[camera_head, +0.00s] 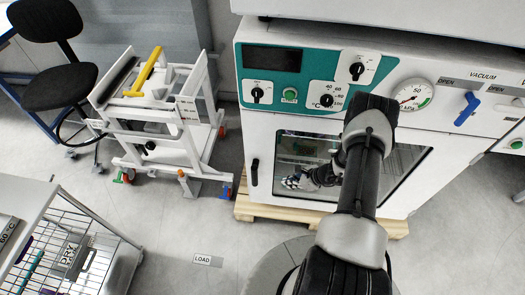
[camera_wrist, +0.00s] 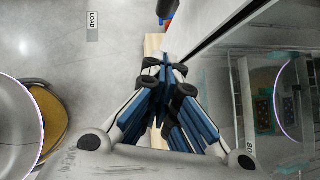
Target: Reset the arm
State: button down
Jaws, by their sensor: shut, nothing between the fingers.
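My arm rises in front of the white vacuum oven (camera_head: 225,95) in the head view and bends down toward its door window. My gripper (camera_head: 291,182) is at the left part of the window, small and partly dark there; whether it touches the glass I cannot tell. In the wrist view my gripper (camera_wrist: 166,72) has its blue and grey fingers drawn together at the tips, with nothing between them. The oven's door and window (camera_wrist: 275,105) are close on the right of the fingers.
A white trolley (camera_head: 190,110) with a yellow handle (camera_head: 146,70) and a black chair (camera_head: 50,60) stand left. A wire-basket cart (camera_head: 60,250) is at lower left. The oven sits on a wooden pallet (camera_head: 255,212). Floor around the LOAD label (camera_head: 207,260) is clear.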

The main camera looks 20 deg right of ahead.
jog(key=w+a+r+n, duration=0.2)
jog(key=a+r+n, duration=0.1)
jog(key=r, duration=0.5)
jog(key=w+a+r+n+g+y, duration=0.1)
jog(key=w+a+r+n, duration=0.15)
jog(key=r, duration=0.65)
jog(key=w+a+r+n, duration=0.2)
jog(key=a+r+n, duration=0.15)
jog(key=r, duration=0.45)
jog(key=s+a+r+n+g, duration=0.1)
jog(key=s+a+r+n, duration=0.25)
jog(key=r, duration=0.45)
jog(key=s+a+r+n+g, duration=0.1)
jog(key=s+a+r+n, duration=0.1)
jog(key=a+r+n, duration=0.35)
jog(key=s+a+r+n+h, duration=0.1)
jog(key=s+r+n+h, duration=0.2)
jog(key=s+r, duration=0.3)
jog(key=s+a+r+n+t+h, duration=0.1)
jog(key=s+r+n+h, duration=0.2)
jog(key=s, duration=1.2)
notch_tip(320, 180, up, 5)
jog(key=n, duration=0.3)
jog(key=shift+s+f+n+t, duration=0.2)
jog(key=shift+n+t, duration=0.1)
